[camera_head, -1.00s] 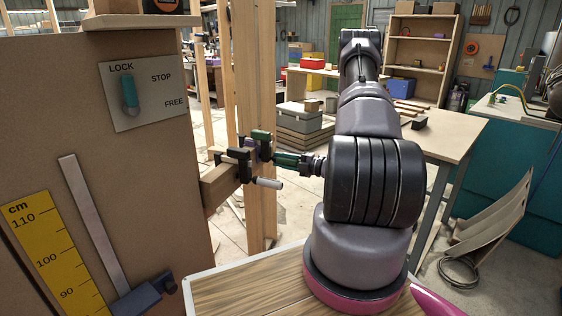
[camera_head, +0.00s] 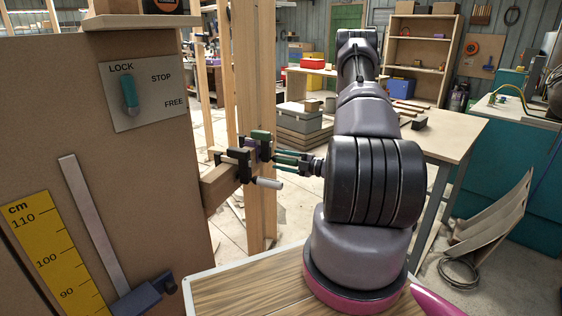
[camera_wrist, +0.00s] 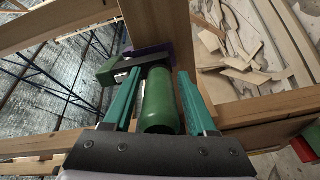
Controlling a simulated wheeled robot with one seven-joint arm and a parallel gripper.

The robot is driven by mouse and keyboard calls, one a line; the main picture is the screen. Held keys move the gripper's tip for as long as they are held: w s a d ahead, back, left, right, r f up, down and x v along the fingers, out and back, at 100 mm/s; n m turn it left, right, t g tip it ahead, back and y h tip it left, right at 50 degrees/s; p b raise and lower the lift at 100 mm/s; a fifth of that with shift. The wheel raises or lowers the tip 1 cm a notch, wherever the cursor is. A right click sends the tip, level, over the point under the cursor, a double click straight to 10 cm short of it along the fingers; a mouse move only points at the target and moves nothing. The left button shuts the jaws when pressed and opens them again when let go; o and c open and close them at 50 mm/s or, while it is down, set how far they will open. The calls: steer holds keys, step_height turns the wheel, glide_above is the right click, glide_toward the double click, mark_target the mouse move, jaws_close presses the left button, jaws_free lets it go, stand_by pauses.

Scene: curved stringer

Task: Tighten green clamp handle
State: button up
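The green clamp handle (camera_wrist: 162,102) shows in the wrist view as a cylinder with its end toward me. It lies between the two teal fingers of my gripper (camera_wrist: 160,76), which look open, with narrow gaps beside the handle. The clamp has a purple part (camera_wrist: 150,52) and green parts beyond the handle. In the head view the clamp's green top (camera_head: 262,135) is at the wooden post. My gripper (camera_head: 275,158) reaches it from the right, its fingers spread one above the other. The handle is hard to make out there.
A second clamp with a white handle (camera_head: 268,183) sits just below and in front, on a wooden beam (camera_head: 218,186). A tall panel with a lock lever (camera_head: 130,95) and a cm scale (camera_head: 55,250) stands at left. A workbench (camera_head: 455,135) is behind my arm at right.

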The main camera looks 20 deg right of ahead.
stand_by(0.3)
steer(key=v, duration=1)
steer(key=shift+s+d, duration=0.25)
steer(key=shift+s, duration=0.1)
steer(key=v, duration=0.6)
steer(key=shift+s+d, duration=0.2)
steer(key=shift+s, duration=0.05)
